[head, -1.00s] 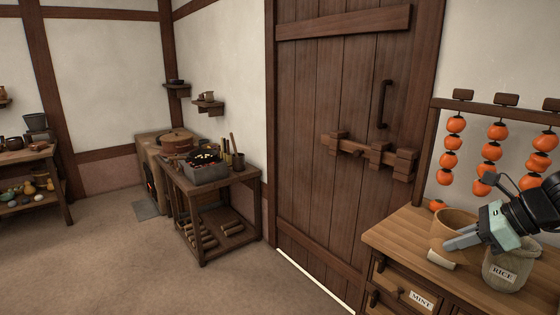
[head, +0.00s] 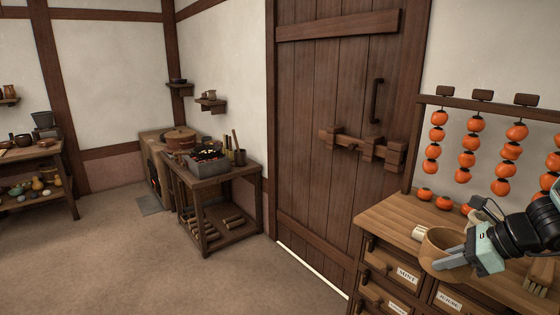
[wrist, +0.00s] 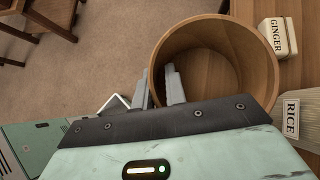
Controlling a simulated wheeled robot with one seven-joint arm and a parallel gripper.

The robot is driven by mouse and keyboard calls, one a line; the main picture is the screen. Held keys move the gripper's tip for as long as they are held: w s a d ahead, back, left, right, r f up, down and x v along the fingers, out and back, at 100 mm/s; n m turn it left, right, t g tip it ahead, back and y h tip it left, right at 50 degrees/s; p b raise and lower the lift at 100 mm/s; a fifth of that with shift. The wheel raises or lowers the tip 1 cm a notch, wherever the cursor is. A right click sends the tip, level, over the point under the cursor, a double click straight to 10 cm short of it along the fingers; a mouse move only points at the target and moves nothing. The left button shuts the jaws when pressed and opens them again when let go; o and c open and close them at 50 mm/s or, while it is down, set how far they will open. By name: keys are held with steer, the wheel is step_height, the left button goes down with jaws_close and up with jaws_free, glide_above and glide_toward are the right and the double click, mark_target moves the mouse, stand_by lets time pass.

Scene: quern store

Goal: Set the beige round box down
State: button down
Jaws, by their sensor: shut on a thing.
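The beige round box (head: 438,267) is an open-topped wooden tub at the lower right of the head view. It also shows in the wrist view (wrist: 262,60), where its hollow inside looks empty. My gripper (head: 452,258) is shut on the near wall of the box. In the wrist view, one finger of my gripper (wrist: 160,85) is inside the rim and the other is outside. In the head view the box overlaps the front edge of the wooden counter (head: 385,212). I cannot tell whether its base touches anything.
Labelled drawers, one marked MINT (head: 407,275), are below the counter. A small cream container (head: 423,231) stands just left of the box; a GINGER label (wrist: 278,38) and a RICE label (wrist: 292,115) show in the wrist view. Persimmon strings (head: 468,150) hang behind. The counter's left end is bare.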

steer(key=a+f+m+t+h, duration=0.2)
steer(key=a+f+m, duration=0.1)
steer(key=f, duration=1.2)
steer(key=shift+w+m+h, duration=0.3)
steer(key=shift+m+h, duration=0.1)
steer(key=shift+m, duration=0.5)
steer(key=shift+a+f, duration=0.1)
